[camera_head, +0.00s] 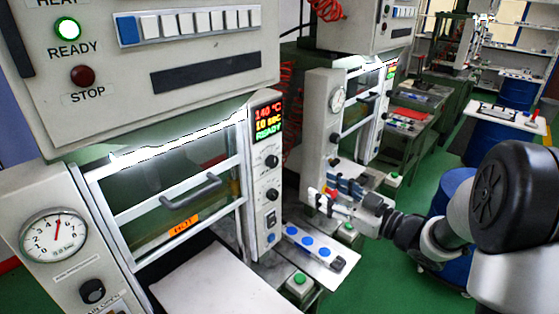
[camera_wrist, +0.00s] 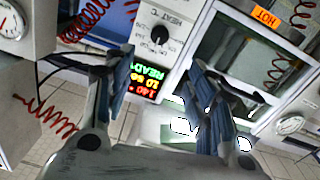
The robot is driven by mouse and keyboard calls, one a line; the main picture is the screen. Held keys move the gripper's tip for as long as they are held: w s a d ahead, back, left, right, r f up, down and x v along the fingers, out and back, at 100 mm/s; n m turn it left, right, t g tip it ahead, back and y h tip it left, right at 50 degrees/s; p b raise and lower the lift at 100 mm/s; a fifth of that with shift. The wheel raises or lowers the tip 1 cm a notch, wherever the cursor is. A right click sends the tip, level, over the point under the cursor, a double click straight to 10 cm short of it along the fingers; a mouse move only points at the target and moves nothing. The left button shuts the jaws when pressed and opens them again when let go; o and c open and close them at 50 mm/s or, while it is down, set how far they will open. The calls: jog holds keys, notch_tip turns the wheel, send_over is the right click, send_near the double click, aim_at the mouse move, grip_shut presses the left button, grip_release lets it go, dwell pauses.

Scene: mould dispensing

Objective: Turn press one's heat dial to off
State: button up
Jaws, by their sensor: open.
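Press one stands at the left in the head view, its side panel (camera_head: 259,215) carrying a lit display (camera_head: 267,115) that reads 140 °C, 10 sec, READY. The black heat dial (camera_head: 271,161) is the upper knob, just below the display. My gripper (camera_head: 328,196) is right of this panel, apart from it, with blue finger pads. In the wrist view my gripper (camera_wrist: 160,65) is open and empty. A black dial (camera_wrist: 160,35) labelled HEAT shows upside down beyond and between the fingers, beside a matching display (camera_wrist: 146,80). I cannot read its pointer setting surely.
A shelf with blue discs (camera_head: 308,243) and a green button (camera_head: 299,279) jut out below. A door handle (camera_head: 190,190) and HOT label are left. A second press (camera_head: 322,120) stands behind my gripper.

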aim_at(275, 163)
jog(key=x, duration=1.6)
jog(key=shift+w+a+b, duration=0.2)
jog(key=shift+a+b, duration=0.1)
jog(key=shift+b, duration=0.05)
jog(key=c, duration=1.1)
jog(key=shift+o, duration=0.2)
